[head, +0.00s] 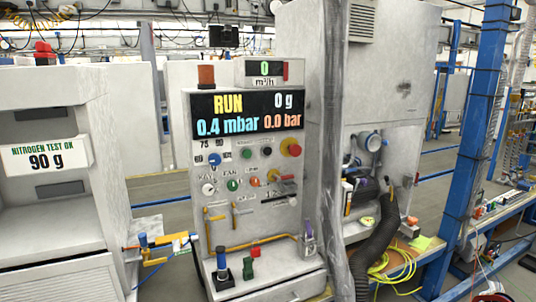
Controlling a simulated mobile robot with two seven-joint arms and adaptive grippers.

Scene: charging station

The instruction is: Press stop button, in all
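The charging station panel (244,222) stands in the middle of the head view, upright and facing me. Its black display (247,114) reads RUN, 0 g, 0.4 mbar and 0.0 bar. A large red button on a yellow base (291,148) sits at the panel's upper right and looks like the stop button. Neither gripper shows in the head view.
A white cabinet (111,130) with a sign reading NITROGEN TEST OK 90 g stands at left. A grey post (334,200) and a black corrugated hose (374,245) stand right of the panel. Small blue-topped (221,258) and green (248,268) fittings stand on the lower ledge.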

